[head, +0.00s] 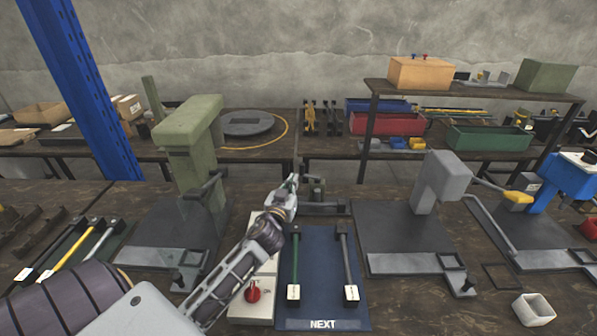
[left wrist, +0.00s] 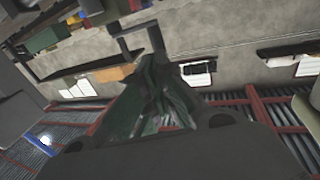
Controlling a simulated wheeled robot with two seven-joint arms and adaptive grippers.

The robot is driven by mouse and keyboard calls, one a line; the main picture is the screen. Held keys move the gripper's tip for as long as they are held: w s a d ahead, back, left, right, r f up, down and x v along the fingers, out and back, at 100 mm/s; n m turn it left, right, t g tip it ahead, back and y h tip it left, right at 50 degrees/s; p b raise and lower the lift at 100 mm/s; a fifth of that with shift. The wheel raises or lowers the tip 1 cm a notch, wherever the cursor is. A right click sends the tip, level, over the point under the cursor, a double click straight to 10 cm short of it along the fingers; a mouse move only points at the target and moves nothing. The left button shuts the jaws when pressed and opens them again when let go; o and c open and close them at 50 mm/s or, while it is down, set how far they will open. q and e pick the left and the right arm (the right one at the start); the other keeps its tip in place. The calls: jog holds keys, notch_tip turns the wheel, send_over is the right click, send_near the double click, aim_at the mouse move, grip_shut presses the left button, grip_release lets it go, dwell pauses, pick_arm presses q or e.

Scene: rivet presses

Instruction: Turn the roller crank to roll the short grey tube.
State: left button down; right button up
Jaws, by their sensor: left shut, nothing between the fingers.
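My left gripper (head: 294,182) reaches in from the lower left, above the back of the white base plate (head: 262,222), beside a small dark machine (head: 316,190), which may be the roller. Its fingers look closed and empty. In the left wrist view the dark green fingers (left wrist: 158,100) are together, with a dark bent bar (left wrist: 140,42) just beyond them; I cannot tell whether they touch it or whether it is the crank. A grey tube (head: 347,258) with dark ends lies on the blue mat marked NEXT (head: 322,285). A green tube (head: 295,255) lies left of it. My right gripper is not in view.
A green press (head: 188,140) stands left and a grey press (head: 438,180) right, both on dark plates. A red knob (head: 253,293) sits on the white base. Yellow and dark tubes (head: 77,245) lie far left. A small white open box (head: 534,309) stands front right.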

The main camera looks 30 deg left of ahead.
aim_at(300, 166)
pick_arm(q)
jog(key=x, duration=0.5)
jog(key=shift+w+a+p, duration=0.1)
jog(key=shift+w+p, duration=0.1)
jog(key=shift+p, duration=0.1)
jog(key=shift+x, duration=0.9)
jog(key=shift+w, duration=0.1)
jog(key=shift+w+a+f, duration=0.1)
jog(key=shift+w+a, duration=0.05)
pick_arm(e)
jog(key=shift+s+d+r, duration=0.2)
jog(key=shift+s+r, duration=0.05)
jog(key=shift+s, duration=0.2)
pick_arm(q)
jog(key=shift+w+a, duration=0.55)
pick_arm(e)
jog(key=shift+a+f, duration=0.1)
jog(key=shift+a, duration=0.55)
pick_arm(q)
jog(key=shift+s, duration=0.15)
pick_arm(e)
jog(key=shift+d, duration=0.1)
